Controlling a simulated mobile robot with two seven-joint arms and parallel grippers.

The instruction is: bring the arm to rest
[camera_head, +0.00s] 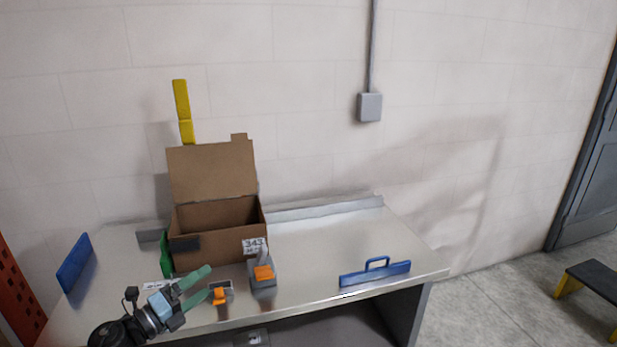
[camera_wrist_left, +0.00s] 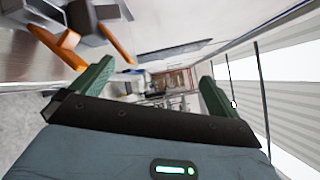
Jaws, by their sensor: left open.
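My left gripper (camera_head: 200,286) is at the front left of the metal table, with its green fingers pointing right. It is open, and nothing shows between the fingers. In the left wrist view the two green fingers (camera_wrist_left: 158,88) stand wide apart with only the distant room between them. A small grey dispenser with an orange lever (camera_head: 219,295) is just right of the fingertips. A second, larger grey dispenser with an orange lever (camera_head: 263,273) stands further right. Orange levers (camera_wrist_left: 62,50) also show close by in the left wrist view. My right gripper is not in view.
An open cardboard box (camera_head: 215,245) stands behind the dispensers, with a green object (camera_head: 166,255) at its left. A blue handled tool (camera_head: 375,273) lies at the table's front right. A blue panel (camera_head: 74,262) is at the left edge. The tabletop (camera_head: 330,240) between box and tool is clear.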

